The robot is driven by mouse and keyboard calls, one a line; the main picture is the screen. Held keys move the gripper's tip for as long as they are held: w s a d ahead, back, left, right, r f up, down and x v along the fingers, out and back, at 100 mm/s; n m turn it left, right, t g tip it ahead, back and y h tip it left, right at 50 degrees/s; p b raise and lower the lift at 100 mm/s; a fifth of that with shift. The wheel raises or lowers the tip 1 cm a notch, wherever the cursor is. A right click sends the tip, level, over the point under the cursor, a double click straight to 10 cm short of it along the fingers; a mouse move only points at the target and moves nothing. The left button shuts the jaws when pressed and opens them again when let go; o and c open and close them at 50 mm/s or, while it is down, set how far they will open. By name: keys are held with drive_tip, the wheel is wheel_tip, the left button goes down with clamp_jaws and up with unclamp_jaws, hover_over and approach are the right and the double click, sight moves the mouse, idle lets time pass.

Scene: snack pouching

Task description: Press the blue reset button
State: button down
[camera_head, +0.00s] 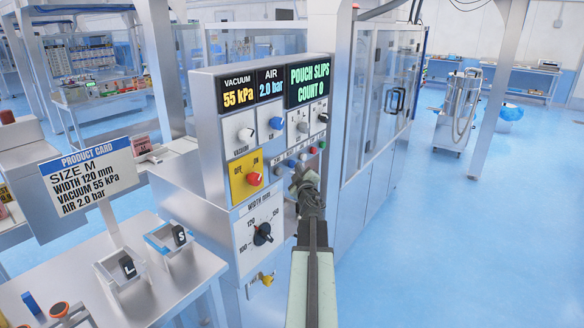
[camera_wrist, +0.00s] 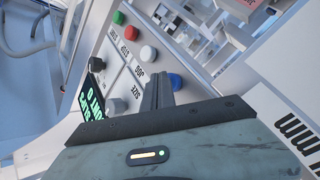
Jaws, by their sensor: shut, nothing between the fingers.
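The control panel (camera_head: 219,140) stands upright in the middle of the head view, with a row of small round buttons. The blue button (camera_wrist: 175,81) shows in the wrist view at the end of a row with white (camera_wrist: 148,53), red (camera_wrist: 131,33) and green (camera_wrist: 118,17) buttons. My gripper (camera_wrist: 159,78) is shut and empty, its tips right beside the blue button in that view; I cannot tell if they touch it. In the head view my gripper (camera_head: 303,174) is in front of the panel's right part, below the button row.
A red knob on a yellow plate (camera_head: 246,181) and a black width dial (camera_head: 263,233) lie left of my arm. A product card (camera_head: 90,177) stands left. Floor at right is open.

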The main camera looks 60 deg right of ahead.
drive_tip(key=shift+w, duration=0.25)
idle(0.5)
drive_tip(key=shift+s, duration=0.7)
drive_tip(key=s, duration=0.6)
idle(0.7)
